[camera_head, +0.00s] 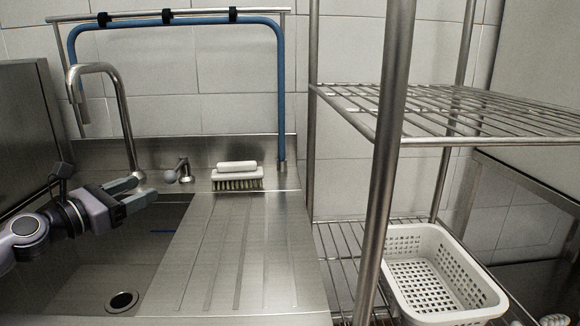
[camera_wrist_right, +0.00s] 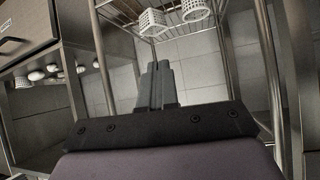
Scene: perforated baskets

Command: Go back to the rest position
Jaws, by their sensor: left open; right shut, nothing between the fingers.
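My left gripper (camera_head: 138,191) reaches in from the left in the head view, over the left part of the sink. Its fingers are apart and nothing is between them. It is in front of the tap (camera_head: 118,110), near the tap's base. My right gripper does not show in the head view. In the right wrist view my right gripper (camera_wrist_right: 157,68) has its two fingers together with nothing between them. It points toward a wire rack and the tiled floor.
A white perforated basket (camera_head: 440,275) stands on the lower rack shelf, right. The upper wire shelf (camera_head: 460,112) is empty. A brush (camera_head: 237,181) lies behind the bare drainboard (camera_head: 240,250). Rack posts (camera_head: 385,150) stand between sink and basket. White baskets (camera_wrist_right: 152,22) also show in the wrist view.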

